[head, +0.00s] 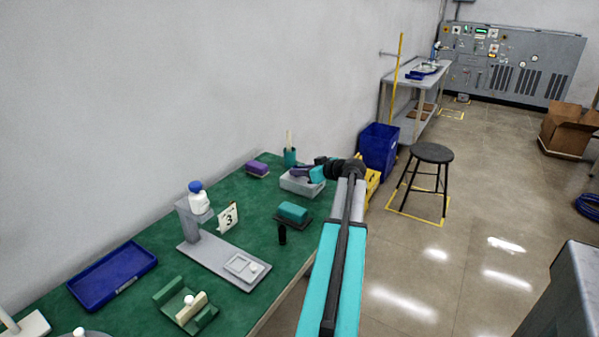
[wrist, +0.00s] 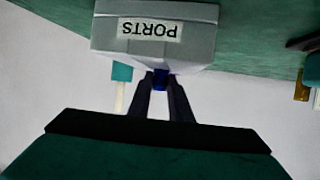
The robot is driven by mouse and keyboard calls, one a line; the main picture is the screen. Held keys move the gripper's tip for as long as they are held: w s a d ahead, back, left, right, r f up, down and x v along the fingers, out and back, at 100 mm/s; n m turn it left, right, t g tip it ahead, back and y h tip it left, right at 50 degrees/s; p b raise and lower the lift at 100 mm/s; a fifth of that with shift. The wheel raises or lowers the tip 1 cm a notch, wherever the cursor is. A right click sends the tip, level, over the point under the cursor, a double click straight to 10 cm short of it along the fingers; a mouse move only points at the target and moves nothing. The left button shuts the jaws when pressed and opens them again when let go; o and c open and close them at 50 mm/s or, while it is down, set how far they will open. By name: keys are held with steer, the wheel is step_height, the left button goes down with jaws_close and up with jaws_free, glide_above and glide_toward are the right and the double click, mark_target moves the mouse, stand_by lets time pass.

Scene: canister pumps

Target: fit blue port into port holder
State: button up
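In the wrist view my gripper (wrist: 160,76) has its two dark fingers close together, with a small blue piece, the blue port (wrist: 160,82), between their tips. Just beyond the tips is a grey box (wrist: 190,34) labelled PORTS, upside down in this view. In the head view my gripper (head: 296,171) is over this grey box (head: 302,187) at the table's far end. The port is hidden there. I cannot tell whether it touches the box. No part is clearly recognisable as the port holder; a grey stand (head: 205,248) by a "3" sign is on the table.
On the green table (head: 244,212) are a teal block (head: 293,211), a purple block (head: 257,167), a short black cylinder (head: 282,234), a blue tray (head: 112,276) and a green fixture (head: 172,290). A teal cup (head: 290,157) stands behind the grey box. The wall is close behind.

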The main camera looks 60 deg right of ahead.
steer(key=o, duration=0.4)
steer(key=shift+r, duration=0.2)
steer(key=v, duration=1.2)
steer(key=shift+b, duration=0.3)
stand_by(0.4)
